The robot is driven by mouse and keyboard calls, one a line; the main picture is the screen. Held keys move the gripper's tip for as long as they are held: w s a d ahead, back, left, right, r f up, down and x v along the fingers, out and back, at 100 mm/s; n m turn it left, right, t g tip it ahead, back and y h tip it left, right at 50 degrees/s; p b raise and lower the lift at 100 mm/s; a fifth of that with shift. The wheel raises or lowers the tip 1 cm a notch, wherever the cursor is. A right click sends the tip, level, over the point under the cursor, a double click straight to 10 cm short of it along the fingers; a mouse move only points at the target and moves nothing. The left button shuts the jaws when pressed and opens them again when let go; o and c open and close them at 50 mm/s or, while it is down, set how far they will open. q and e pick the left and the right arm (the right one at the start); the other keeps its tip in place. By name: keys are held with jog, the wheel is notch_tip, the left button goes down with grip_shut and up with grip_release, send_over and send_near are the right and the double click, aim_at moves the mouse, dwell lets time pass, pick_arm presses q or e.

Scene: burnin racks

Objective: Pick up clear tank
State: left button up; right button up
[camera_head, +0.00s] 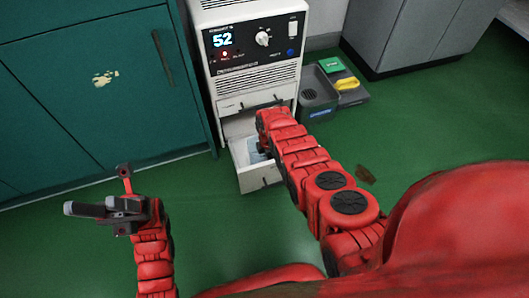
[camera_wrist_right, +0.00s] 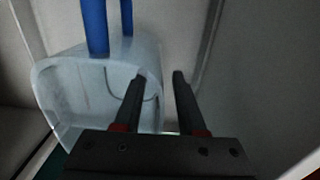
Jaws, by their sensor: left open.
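The clear tank (camera_wrist_right: 75,88) is a translucent, pale bin in the right wrist view. Part of it also shows in the head view, in the open lower drawer (camera_head: 262,177) of the white dehumidifier (camera_head: 254,62). My right gripper (camera_wrist_right: 160,76) is open, its two dark fingers apart at the tank's right side. The left finger overlaps the tank and the right finger is past its side wall; contact cannot be told. The head view hides this gripper behind my arm. My left gripper (camera_head: 98,205) is open and empty over the floor at left.
Two blue bars (camera_wrist_right: 95,25) stand above the tank in the right wrist view. A grey bucket (camera_head: 317,95) and a green and yellow item (camera_head: 345,84) are right of the dehumidifier. Green cabinets (camera_head: 90,85) are at left. The green floor in front is mostly clear.

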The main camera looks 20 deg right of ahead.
grip_shut()
dwell(1.3)
